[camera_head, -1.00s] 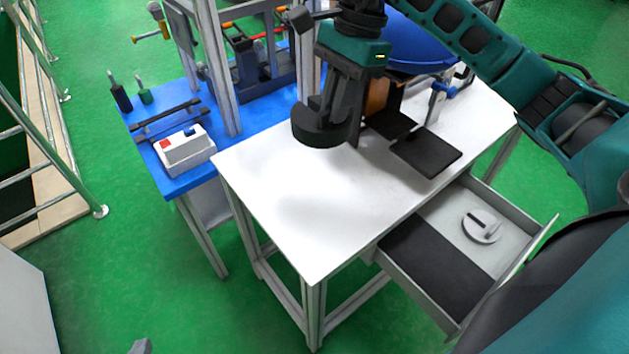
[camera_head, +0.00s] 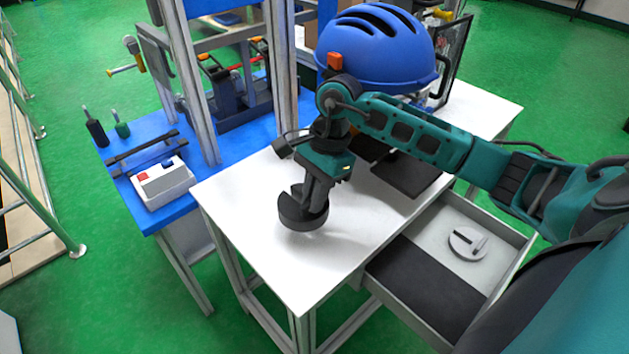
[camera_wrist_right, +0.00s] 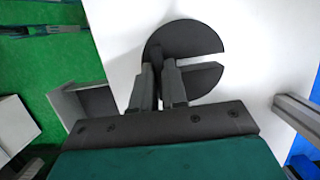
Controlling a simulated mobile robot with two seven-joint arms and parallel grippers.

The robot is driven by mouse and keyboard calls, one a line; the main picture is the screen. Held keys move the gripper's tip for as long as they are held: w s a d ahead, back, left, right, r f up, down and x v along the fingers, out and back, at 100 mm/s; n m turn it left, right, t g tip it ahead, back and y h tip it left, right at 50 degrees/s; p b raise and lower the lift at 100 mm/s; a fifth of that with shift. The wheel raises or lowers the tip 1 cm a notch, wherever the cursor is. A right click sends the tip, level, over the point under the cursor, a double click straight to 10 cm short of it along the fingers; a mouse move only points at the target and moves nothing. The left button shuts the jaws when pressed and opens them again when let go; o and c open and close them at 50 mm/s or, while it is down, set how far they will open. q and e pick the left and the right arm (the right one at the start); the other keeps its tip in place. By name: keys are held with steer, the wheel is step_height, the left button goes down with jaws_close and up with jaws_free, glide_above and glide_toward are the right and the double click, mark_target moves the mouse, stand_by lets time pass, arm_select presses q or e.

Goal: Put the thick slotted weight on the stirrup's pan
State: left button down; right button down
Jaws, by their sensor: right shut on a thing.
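The thick slotted weight is a dark grey disc with a slot (camera_head: 303,211), over the near left part of the white table. My right gripper (camera_head: 318,190) is shut on it. In the right wrist view the weight (camera_wrist_right: 205,42) sticks out beyond the fingers (camera_wrist_right: 160,85), its slot opening to the right. I cannot tell for sure whether it touches the table. The stirrup and its pan cannot be made out in these views. My left gripper is not in view.
The white table (camera_head: 262,250) is clear around the weight. Behind are a blue helmet (camera_head: 375,48) and a black plate (camera_head: 405,175). The open drawer (camera_head: 395,300) holds a thinner light slotted weight (camera_head: 467,243). Tower posts (camera_head: 195,90) and a switch box (camera_head: 163,183) stand left.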

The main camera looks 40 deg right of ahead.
steer(key=shift+w+f, duration=0.15)
steer(key=shift+f, duration=1.85)
steer(key=shift+f+b, duration=0.15)
steer(key=shift+b, duration=0.3)
steer(key=c, duration=1.5)
jaws_free()
steer(key=shift+s+f, duration=0.15)
steer(key=shift+s, duration=0.05)
steer(key=o, duration=0.3)
steer(key=shift+o, duration=0.2)
